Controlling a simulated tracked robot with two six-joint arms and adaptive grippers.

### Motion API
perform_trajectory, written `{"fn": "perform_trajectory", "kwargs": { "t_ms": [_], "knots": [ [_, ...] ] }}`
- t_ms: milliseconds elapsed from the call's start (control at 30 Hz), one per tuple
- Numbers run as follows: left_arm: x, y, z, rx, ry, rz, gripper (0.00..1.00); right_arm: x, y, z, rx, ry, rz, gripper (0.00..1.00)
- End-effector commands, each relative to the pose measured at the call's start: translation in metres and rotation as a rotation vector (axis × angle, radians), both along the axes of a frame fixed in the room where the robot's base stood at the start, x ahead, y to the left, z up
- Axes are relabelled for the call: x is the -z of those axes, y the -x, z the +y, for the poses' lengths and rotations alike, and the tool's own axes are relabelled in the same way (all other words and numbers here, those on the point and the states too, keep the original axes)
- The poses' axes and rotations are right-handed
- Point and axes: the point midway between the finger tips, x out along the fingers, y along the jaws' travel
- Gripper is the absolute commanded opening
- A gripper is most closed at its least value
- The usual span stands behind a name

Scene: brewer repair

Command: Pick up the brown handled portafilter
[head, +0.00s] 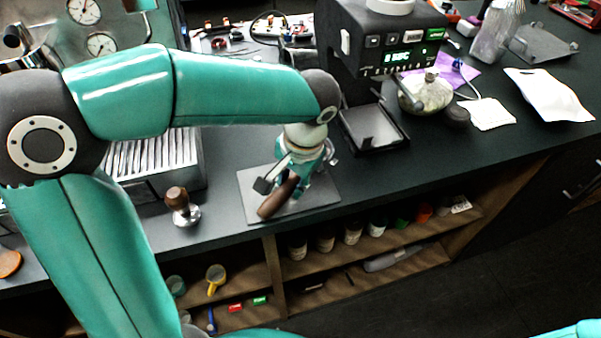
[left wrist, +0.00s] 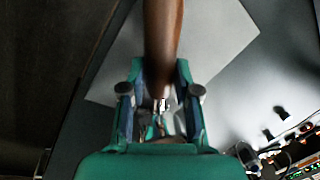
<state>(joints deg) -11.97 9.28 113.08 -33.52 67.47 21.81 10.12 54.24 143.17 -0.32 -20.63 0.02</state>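The brown handled portafilter (head: 278,197) is on or just above a grey mat (head: 322,196) on the dark counter, its handle pointing toward the front left in the head view. The brown handle (left wrist: 162,35) also shows in the left wrist view, running down between my fingers to a small metal part. The rest of the portafilter is mostly hidden by my gripper. My left gripper (head: 300,178) points down over the mat. In the left wrist view, its two fingers (left wrist: 160,75) stand close on either side of the handle; whether they press on it is unclear. My right gripper is not in view.
A tamper (head: 181,207) stands left of the mat. A black grinder (head: 385,40) with a tray (head: 372,130) stands behind it. An espresso machine (head: 100,30) is at the back left. Shelves (head: 375,262) with bottles lie below the counter. The counter right of the mat is clear.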

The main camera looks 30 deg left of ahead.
Motion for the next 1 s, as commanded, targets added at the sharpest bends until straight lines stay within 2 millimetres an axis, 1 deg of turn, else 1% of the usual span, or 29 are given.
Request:
{"fn": "perform_trajectory", "kwargs": {
  "t_ms": [33,67,100,533,667,867,967,1000],
  "knots": [
    [0.0,0.0,0.0,0.0,0.001,-0.001,0.07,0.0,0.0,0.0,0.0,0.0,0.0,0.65],
    [0.0,0.0,0.0,0.0,0.001,-0.001,0.03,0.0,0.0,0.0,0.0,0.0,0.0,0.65],
    [0.0,0.0,0.0,0.0,0.001,-0.001,0.0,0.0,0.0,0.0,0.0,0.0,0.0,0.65],
    [-0.001,0.0,0.0,0.0,0.001,-0.003,0.0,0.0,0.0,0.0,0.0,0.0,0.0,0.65],
    [-0.004,-0.001,0.0,0.0,0.001,-0.004,0.0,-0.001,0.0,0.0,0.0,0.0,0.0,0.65],
    [-0.02,-0.001,0.0,-0.001,0.001,-0.007,0.0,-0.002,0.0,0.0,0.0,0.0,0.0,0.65],
    [-0.035,-0.001,0.0,-0.001,0.002,-0.008,0.0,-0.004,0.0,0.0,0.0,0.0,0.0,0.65],
    [-0.043,-0.002,0.0,-0.001,0.002,-0.009,0.0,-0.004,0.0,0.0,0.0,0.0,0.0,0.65]
  ]
}}
